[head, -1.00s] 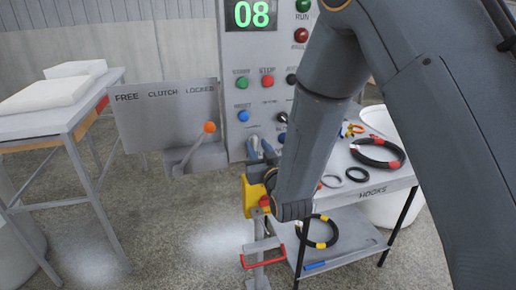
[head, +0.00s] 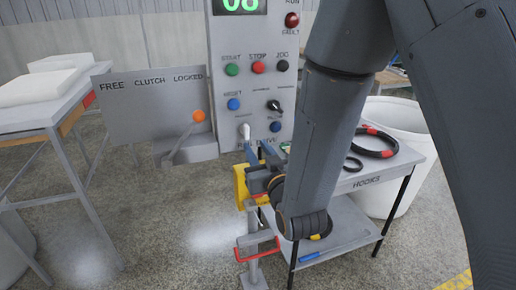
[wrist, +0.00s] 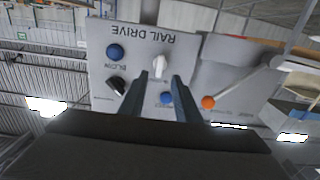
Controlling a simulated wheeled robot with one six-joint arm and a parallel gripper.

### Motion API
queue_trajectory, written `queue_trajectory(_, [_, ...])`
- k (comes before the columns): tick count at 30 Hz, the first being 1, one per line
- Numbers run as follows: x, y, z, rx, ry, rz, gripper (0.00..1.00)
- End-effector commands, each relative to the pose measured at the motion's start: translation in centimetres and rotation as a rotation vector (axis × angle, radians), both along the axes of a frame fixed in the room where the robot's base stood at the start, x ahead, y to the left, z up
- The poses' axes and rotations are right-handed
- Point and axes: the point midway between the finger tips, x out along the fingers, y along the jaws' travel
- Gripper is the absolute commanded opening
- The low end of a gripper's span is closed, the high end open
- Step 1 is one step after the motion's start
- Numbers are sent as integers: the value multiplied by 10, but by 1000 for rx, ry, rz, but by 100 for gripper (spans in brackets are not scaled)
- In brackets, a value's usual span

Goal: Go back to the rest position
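My gripper (head: 260,152) is in front of the lower part of the grey control panel (head: 253,90). Its two dark blue fingers stand apart with nothing between them. In the wrist view, which is upside down, the gripper (wrist: 160,80) points at the panel. A white knob (wrist: 158,63) under the words RAIL DRIVE shows just past the fingertips, apart from them. In the head view the white knob (head: 244,131) is up and left of the fingers. My forearm hides the right part of the panel's lower area.
A clutch plate (head: 150,110) with an orange-tipped lever (head: 198,116) is left of the panel. A cart marked HOOKS (head: 368,182) with black rings and a white bin (head: 405,140) are at right. A red-handled stand (head: 257,250) is below my gripper. A table (head: 60,115) is at left.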

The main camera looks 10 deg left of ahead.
Motion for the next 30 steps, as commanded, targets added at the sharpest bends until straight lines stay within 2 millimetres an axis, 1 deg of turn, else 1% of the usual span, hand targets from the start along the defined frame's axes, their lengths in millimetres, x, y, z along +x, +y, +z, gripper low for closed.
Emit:
queue_trajectory(2, [2,-3,-1,-6,9,-5,30])
queue_trajectory(4, [7,-11,-5,-21,38,-20,30])
queue_trajectory(5, [10,-17,-7,-33,59,-30,30])
queue_trajectory(8, [21,-44,-21,-85,162,-75,30])
queue_trajectory(11, [26,-83,-40,-151,305,-133,30])
queue_trajectory(12, [26,-100,-47,-175,365,-156,30])
queue_trajectory(14, [23,-124,-58,-210,456,-190,30])
queue_trajectory(16, [15,-154,-69,-246,564,-227,30])
queue_trajectory(18, [2,-183,-79,-279,674,-264,30])
queue_trajectory(20, [-12,-207,-86,-303,769,-296,30])
queue_trajectory(21, [-24,-223,-89,-318,834,-316,30])
queue_trajectory(23, [-43,-246,-94,-337,932,-344,30])
queue_trajectory(24, [-57,-261,-95,-348,996,-363,30])
queue_trajectory(26, [-79,-280,-97,-361,1091,-386,30])
queue_trajectory(27, [-94,-292,-97,-369,1151,-402,30])
queue_trajectory(30, [-127,-314,-95,-382,1279,-430,30])
